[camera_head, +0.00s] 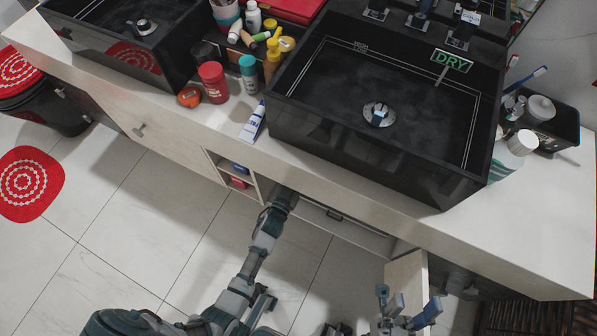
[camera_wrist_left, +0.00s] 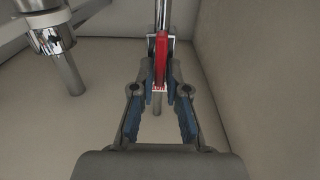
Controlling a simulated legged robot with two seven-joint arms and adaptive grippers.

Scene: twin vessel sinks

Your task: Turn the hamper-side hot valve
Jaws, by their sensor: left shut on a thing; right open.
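A red lever handle (camera_wrist_left: 161,58) of a valve sits on a vertical metal pipe inside a cabinet in the left wrist view. My left gripper (camera_wrist_left: 160,80) is shut on this red handle, one blue-padded finger on each side. In the head view my left arm reaches under the counter, and its gripper and the valve are hidden there. My right gripper (camera_head: 402,312) is open and empty at the bottom right of the head view, in front of an open pale cabinet door (camera_head: 406,272).
A chrome fitting and pipe (camera_wrist_left: 58,50) stand at the left in the cabinet. Above are the white counter (camera_head: 330,178) and a black vessel sink (camera_head: 310,130) with a "DRY" sign. A dark wicker piece (camera_head: 515,318) is at bottom right. Floor at left is mostly clear.

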